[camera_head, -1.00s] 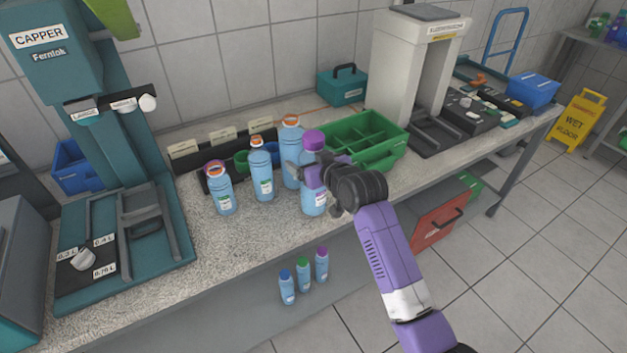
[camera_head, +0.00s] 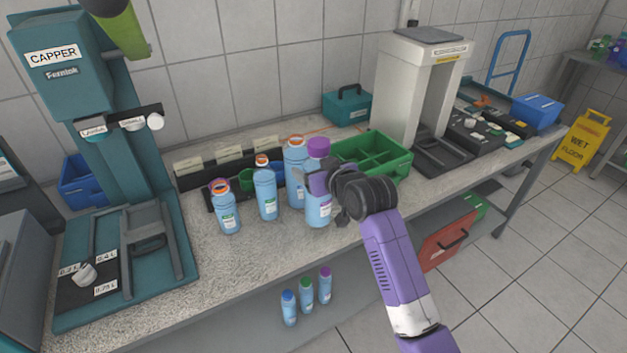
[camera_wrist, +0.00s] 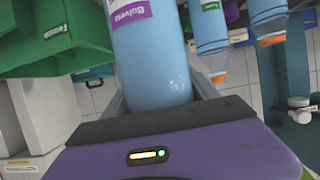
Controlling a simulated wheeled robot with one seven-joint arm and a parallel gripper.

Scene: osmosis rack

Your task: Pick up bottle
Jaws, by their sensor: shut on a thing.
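The bottle with the purple cap (camera_head: 318,205) is light blue and upright at the right end of the bottle group on the bench. My gripper (camera_head: 318,180) is at its upper part, coming from the right, and is shut on it. In the wrist view the blue bottle (camera_wrist: 150,55) with a purple-edged label fills the space in front of my purple gripper body; the fingertips are mostly hidden. Whether its base touches the bench I cannot tell. Three similar bottles with orange caps stand to its left: a near one (camera_head: 226,212), a middle one (camera_head: 265,190) and a rear one (camera_head: 294,172).
A green divided crate (camera_head: 405,163) is right behind the held bottle. A capper machine (camera_head: 60,75) stands left, a white arch-shaped machine (camera_head: 395,85) right. Small bottles (camera_head: 307,293) are on the lower shelf.

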